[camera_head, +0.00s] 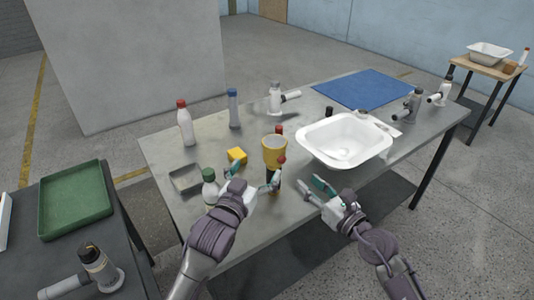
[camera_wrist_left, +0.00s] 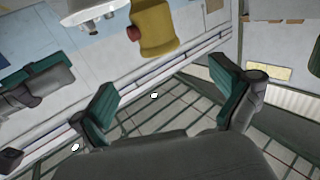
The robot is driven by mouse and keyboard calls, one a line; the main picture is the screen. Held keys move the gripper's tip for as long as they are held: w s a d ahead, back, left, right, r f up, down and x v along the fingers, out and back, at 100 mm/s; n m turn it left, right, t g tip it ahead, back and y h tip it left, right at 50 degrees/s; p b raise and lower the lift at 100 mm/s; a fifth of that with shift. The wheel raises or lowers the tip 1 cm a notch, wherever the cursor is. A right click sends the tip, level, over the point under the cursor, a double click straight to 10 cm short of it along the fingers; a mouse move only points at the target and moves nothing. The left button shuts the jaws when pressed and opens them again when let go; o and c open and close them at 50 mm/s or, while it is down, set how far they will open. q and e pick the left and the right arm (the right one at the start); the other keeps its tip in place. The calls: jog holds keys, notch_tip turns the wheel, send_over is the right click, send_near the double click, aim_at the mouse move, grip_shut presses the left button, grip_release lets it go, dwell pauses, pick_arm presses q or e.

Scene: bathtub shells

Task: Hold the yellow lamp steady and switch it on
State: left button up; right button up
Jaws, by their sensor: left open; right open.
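The yellow lamp (camera_head: 275,150) stands near the front edge of the metal table, its wide end up. A small red part shows low on its right side. A dark piece shows below it, partly behind a finger of my left gripper. In the left wrist view the lamp (camera_wrist_left: 157,28) is beyond the fingers, with a red knob (camera_wrist_left: 133,34) at its side. My left gripper (camera_head: 254,176) is open and empty just in front of the lamp. It also shows open in the left wrist view (camera_wrist_left: 165,98). My right gripper (camera_head: 314,187) is open and empty, to the right of the lamp.
A white basin (camera_head: 318,148) stands right of the lamp. Taller bottles (camera_head: 185,128) stand behind. A blue mat (camera_head: 362,88) lies at the back.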

aim_at(279, 136)
pick_arm(q)
jog(key=x, duration=1.2)
jog(key=shift+f, duration=0.1)
jog(key=shift+c, duration=0.3)
jog(key=c, duration=1.3)
pick_arm(e)
jog(key=shift+c, duration=0.4)
pick_arm(q)
jog(key=shift+o, duration=0.2)
pick_arm(e)
grip_shut()
